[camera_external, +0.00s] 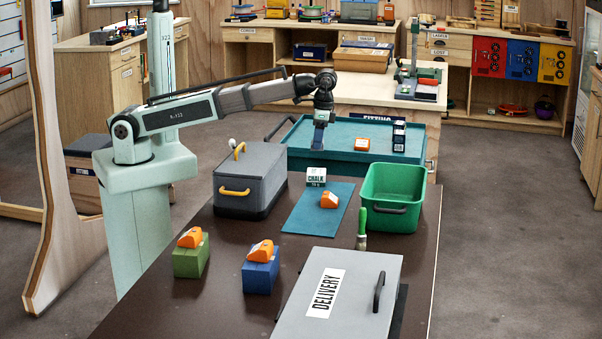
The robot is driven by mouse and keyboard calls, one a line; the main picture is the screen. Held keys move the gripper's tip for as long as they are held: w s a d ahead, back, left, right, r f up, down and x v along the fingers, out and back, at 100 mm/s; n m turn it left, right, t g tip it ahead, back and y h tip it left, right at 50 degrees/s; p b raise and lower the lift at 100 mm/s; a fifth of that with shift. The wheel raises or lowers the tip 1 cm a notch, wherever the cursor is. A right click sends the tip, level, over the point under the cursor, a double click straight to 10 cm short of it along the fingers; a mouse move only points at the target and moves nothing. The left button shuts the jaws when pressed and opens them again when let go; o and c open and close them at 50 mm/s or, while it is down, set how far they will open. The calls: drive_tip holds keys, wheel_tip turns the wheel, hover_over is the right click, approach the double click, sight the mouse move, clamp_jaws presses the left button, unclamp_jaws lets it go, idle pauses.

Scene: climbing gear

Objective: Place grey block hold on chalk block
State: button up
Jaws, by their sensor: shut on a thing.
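My gripper (321,121) hangs pointing down over the near left part of the teal tray, above and behind the chalk block in the picture. It is shut on a small blue-grey piece (318,140), which looks like the grey block hold; its outline is hard to separate from the fingers. The chalk block (316,176), white and teal with the word CHALK, stands at the back of the teal mat (296,214). The held piece appears above it and apart from it. Nothing is seen on top of the chalk block.
A grey lidded box (240,197) with yellow handles stands left of the mat, and a green bin (393,184) right. Orange pieces lie on the mat (329,201), in the tray (362,144), and on the green (191,262) and blue (261,276) blocks. A grey DELIVERY lid (352,290) lies in front.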

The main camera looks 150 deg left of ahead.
sight(315, 171)
drive_tip(key=shift+s+m, duration=0.2)
drive_tip(key=shift+m, duration=0.7)
drive_tip(key=shift+d+f, duration=0.1)
drive_tip(key=shift+f, duration=3.9)
drive_tip(key=shift+f, duration=0.1)
drive_tip(key=o, duration=1.1)
drive_tip(key=shift+c, duration=0.2)
drive_tip(key=shift+w+a+r, duration=0.15)
drive_tip(key=shift+r, duration=1.1)
drive_tip(key=shift+w+a+r, duration=0.1)
drive_tip(key=shift+w+r, duration=0.05)
drive_tip(key=shift+r, duration=1.15)
drive_tip(key=shift+w+a+r, duration=0.15)
drive_tip(key=shift+r, duration=1.1)
